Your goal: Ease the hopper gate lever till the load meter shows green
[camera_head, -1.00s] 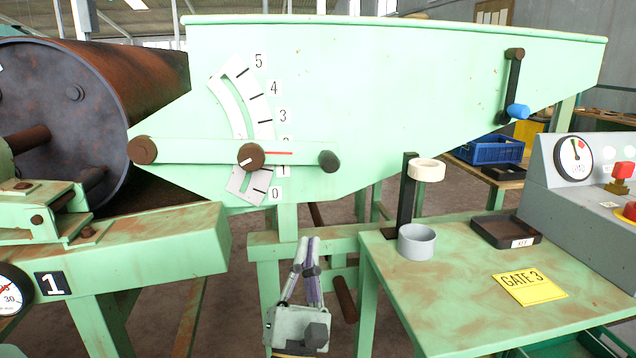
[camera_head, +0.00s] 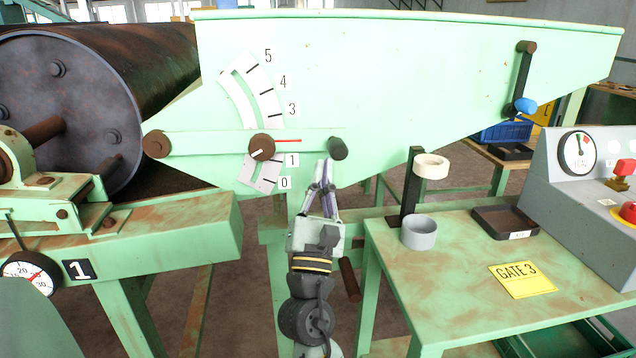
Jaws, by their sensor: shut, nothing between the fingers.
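The long green lever (camera_head: 205,144) lies nearly level across the hopper side (camera_head: 400,70), with a brown pivot at left and a dark end knob (camera_head: 338,149) at right. Its red pointer (camera_head: 288,141) sits between 1 and 3 on the numbered scale (camera_head: 265,100); the lever covers the 2. My gripper (camera_head: 325,164) is shut and empty, its tips just below and left of the knob; I cannot tell whether they touch. The load meter (camera_head: 579,152) on the grey console has red and green marks; its needle is too small to read surely.
A crank with a blue handle (camera_head: 525,106) hangs on the hopper's right. The green table (camera_head: 460,290) holds a grey cup (camera_head: 418,232), a black tray (camera_head: 505,222) and a yellow GATE 3 card (camera_head: 522,280).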

